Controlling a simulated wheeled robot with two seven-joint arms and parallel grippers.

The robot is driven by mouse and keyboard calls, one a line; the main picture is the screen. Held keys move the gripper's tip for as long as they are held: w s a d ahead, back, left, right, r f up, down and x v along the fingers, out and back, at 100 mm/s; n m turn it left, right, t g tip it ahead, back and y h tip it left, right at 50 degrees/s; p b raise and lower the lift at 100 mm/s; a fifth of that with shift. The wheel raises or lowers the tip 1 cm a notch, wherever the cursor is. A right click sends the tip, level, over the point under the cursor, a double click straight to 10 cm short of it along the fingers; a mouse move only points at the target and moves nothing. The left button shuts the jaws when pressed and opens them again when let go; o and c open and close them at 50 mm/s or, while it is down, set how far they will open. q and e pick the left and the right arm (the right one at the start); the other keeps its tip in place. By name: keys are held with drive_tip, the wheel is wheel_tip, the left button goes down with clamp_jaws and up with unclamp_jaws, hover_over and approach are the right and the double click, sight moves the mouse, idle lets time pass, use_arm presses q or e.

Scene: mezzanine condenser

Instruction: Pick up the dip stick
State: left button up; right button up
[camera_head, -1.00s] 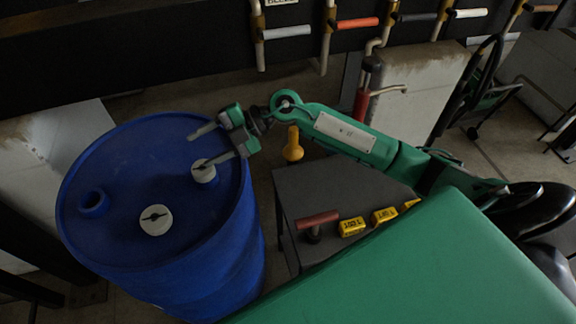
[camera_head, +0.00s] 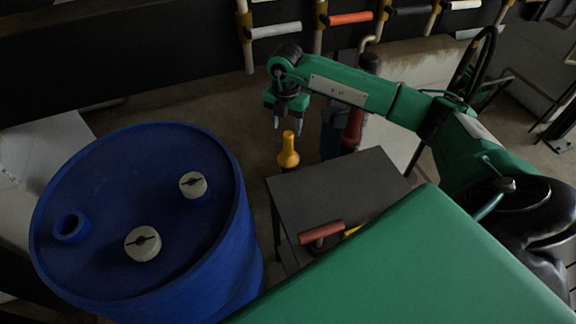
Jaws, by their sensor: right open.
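My right gripper (camera_head: 286,122) hangs open, fingers pointing down, just above a yellow flared piece with a narrow upright neck (camera_head: 288,150). A gap seems to remain between the fingertips and the neck. This yellow piece shows at the far left corner of the grey table; what holds it up is hidden. A red T-shaped handle (camera_head: 321,231) shows at the table's near side. I cannot tell for sure which of these is the dip stick. My left gripper is not in view.
A blue drum (camera_head: 125,205) with two white caps and one open neck (camera_head: 71,228) stands at left. A yellow block (camera_head: 352,231) is mostly hidden. Pipes with coloured lever handles (camera_head: 350,18) run along the back.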

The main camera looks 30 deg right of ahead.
sight(288, 142)
wheel_tip(288, 142, down, 3)
drive_tip(key=shift+r, duration=0.15)
drive_tip(key=f, duration=0.1)
drive_tip(key=f+p, duration=0.1)
drive_tip(key=f, duration=0.2)
drive_tip(key=shift+s+d+f, duration=0.15)
drive_tip(key=shift+d, duration=0.1)
drive_tip(key=shift+f, duration=0.45)
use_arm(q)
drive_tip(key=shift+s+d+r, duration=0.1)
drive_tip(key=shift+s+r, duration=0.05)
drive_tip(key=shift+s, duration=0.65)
use_arm(e)
clamp_jaws()
